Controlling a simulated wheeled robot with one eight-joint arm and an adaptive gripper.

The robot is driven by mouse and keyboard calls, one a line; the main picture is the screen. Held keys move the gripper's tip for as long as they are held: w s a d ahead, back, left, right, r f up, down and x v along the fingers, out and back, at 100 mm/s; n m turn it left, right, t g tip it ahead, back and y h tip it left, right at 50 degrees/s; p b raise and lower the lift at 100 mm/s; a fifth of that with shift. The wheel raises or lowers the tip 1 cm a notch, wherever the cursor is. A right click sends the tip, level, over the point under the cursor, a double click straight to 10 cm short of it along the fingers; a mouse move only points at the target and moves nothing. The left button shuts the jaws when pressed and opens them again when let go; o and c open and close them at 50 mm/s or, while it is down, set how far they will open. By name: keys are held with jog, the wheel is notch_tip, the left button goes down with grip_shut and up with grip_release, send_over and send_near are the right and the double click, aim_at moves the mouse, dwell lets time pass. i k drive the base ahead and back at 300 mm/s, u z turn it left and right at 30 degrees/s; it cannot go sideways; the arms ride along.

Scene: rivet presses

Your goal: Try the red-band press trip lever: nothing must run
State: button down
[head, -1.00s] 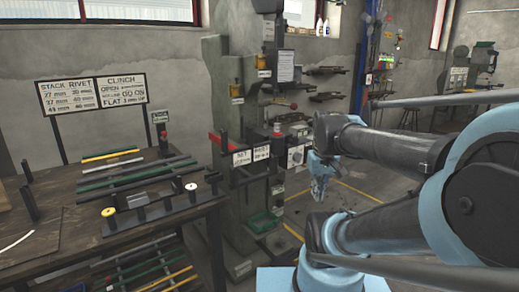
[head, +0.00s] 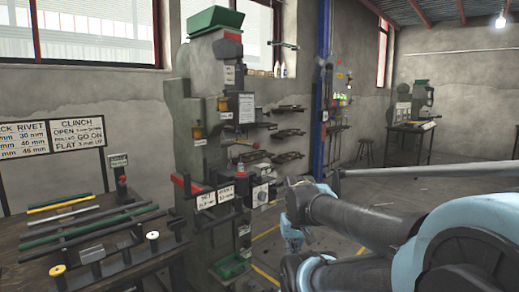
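A tall grey-green press (head: 200,130) with a green hopper (head: 215,20) on top stands left of centre. Red parts (head: 184,184) show at its mid height, beside white labels. The fingers cannot be made out.
A workbench (head: 40,262) with coloured rods and spools stands at left, with rivet and clinch signs (head: 78,134) behind. Wall shelves (head: 288,133) hang behind the press. A second press (head: 415,103) stands on a far table at right. Open floor lies between, with yellow lines.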

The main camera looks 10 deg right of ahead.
aim_at(255, 145)
jog(key=z, duration=0.55)
jog(key=k, duration=0.65)
jog(key=z, duration=0.85)
jog(key=k, duration=0.65)
jog(key=z, duration=0.5)
jog(key=i, duration=1.2)
jog(key=u, duration=0.8)
jog(key=i, duration=0.85)
jog(key=u, duration=1.05)
jog(key=i, duration=0.45)
jog(key=u, duration=0.2)
